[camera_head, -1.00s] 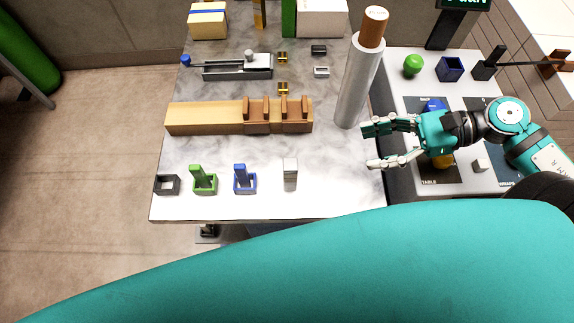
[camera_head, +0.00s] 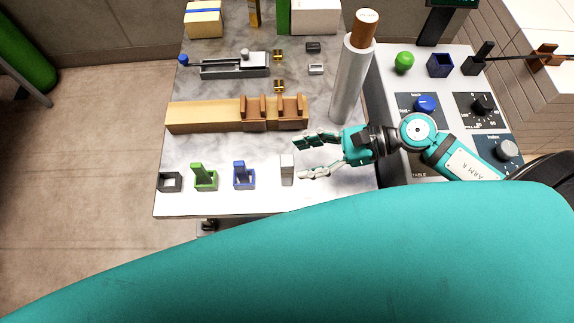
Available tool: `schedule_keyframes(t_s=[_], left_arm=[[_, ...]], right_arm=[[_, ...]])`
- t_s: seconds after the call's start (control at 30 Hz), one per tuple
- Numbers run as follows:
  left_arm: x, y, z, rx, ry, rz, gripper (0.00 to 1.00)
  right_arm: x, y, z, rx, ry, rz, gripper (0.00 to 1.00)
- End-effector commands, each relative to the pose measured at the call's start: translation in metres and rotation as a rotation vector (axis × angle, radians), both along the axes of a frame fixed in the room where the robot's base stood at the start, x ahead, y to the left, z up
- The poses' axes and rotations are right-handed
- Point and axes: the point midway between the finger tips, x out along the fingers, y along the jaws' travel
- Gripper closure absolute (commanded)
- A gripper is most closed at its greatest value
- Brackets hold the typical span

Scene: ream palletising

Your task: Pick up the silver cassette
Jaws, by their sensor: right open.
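An upright silver block (camera_head: 287,169), which looks like the silver cassette, stands on the marble table near its front edge, to the right of a blue holder (camera_head: 244,177). My right gripper (camera_head: 306,158) comes in from the right with its fingers apart and nothing between them. Its fingertips are just right of the silver block; I cannot tell whether the lower one touches it. A smaller silver piece (camera_head: 316,69) lies further back on the table. My left gripper is not in view.
A green holder (camera_head: 204,178) and a black frame (camera_head: 170,182) stand left of the blue holder. A wooden rack (camera_head: 205,115) lies behind them. A control panel (camera_head: 455,107) is at the right.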

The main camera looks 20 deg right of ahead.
Motion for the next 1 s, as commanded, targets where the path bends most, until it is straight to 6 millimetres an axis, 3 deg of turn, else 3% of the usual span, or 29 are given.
schedule_keyframes(t_s=[0.1, 0.27, 0.57, 1.0], left_arm=[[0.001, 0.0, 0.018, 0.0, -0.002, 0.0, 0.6], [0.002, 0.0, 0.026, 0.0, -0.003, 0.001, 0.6], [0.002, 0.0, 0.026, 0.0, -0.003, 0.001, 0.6], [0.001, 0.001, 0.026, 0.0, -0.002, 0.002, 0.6]], right_arm=[[0.003, 0.018, 0.002, 0.007, 0.001, -0.001, 0.44], [0.008, 0.037, -0.01, 0.004, -0.001, -0.001, 0.44], [0.009, 0.042, -0.016, 0.0, 0.0, 0.0, 0.44], [0.009, 0.042, -0.015, 0.0, 0.0, 0.001, 0.99]])
